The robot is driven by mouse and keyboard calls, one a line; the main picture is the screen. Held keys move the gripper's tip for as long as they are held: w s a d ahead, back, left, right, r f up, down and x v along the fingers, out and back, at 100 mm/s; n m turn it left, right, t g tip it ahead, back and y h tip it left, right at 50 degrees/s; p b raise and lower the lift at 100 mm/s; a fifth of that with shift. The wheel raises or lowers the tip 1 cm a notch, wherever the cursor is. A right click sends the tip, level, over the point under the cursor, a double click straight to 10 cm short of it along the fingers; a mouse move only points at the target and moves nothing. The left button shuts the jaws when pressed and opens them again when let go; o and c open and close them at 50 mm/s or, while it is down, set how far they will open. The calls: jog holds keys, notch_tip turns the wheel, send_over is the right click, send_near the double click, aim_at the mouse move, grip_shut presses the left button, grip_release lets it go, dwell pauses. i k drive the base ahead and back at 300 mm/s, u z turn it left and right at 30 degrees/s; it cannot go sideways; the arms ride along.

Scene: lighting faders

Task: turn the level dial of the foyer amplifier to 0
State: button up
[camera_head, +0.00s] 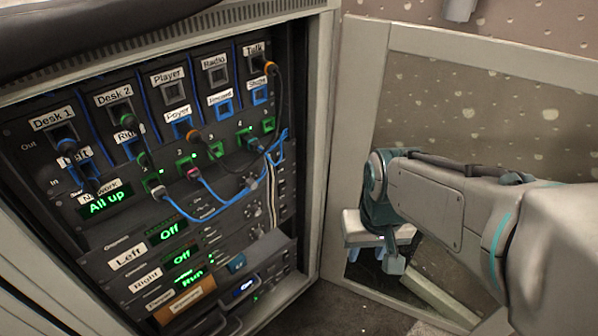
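The amplifiers sit low in the rack (310,200). Their labels read Left (127,257), Right (145,280) and, below, one too small to read surely, possibly Foyer (160,299). The green displays beside them read Off (174,231), Off (182,257) and Run (188,279). Small round dials (253,209) line the right side of the panels. I cannot make out the foyer dial or its setting; a protruding dark unit (268,255) covers that area. My gripper (380,258) hangs right of the rack, well apart from the panels. Its finger gap is unclear.
Patch cables, including blue ones (215,212), hang in front of the upper panels and near the dials. The open, pale-framed rack door (355,90) stands behind my arm. A ledge-like dark unit juts out low in the rack. Some floor (335,310) shows between rack and arm.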

aim_at(259, 233)
jog(key=z, duration=1.75)
jog(key=k, duration=0.7)
jog(key=u, duration=1.35)
